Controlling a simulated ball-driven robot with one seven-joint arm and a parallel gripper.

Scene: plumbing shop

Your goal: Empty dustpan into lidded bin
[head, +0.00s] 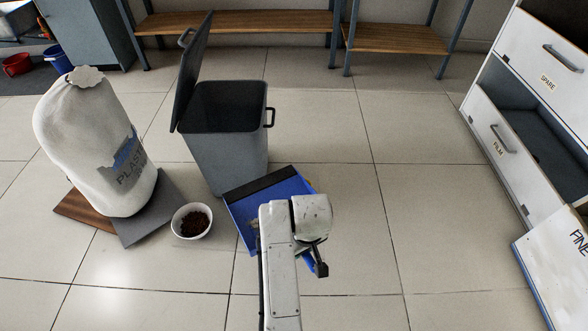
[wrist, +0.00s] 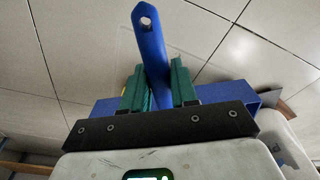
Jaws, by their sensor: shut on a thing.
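The blue dustpan (head: 272,196) has a dark front lip and is in front of the bin in the head view, with a little debris near my arm. In the wrist view my gripper (wrist: 160,85), with green fingers, is shut on the dustpan's blue handle (wrist: 151,45). My arm hides part of the pan and the grip in the head view. The grey bin (head: 228,150) stands upright, its lid (head: 190,72) raised at the left and its mouth open. The bin's inside looks dark, and its contents cannot be told.
A white bowl of brown granules (head: 192,221) stands left of the dustpan. A white plastic sack (head: 95,140) stands on boards behind it. An open drawer unit (head: 500,140) is at the right. Shelves (head: 240,22) line the back. The floor right of the bin is clear.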

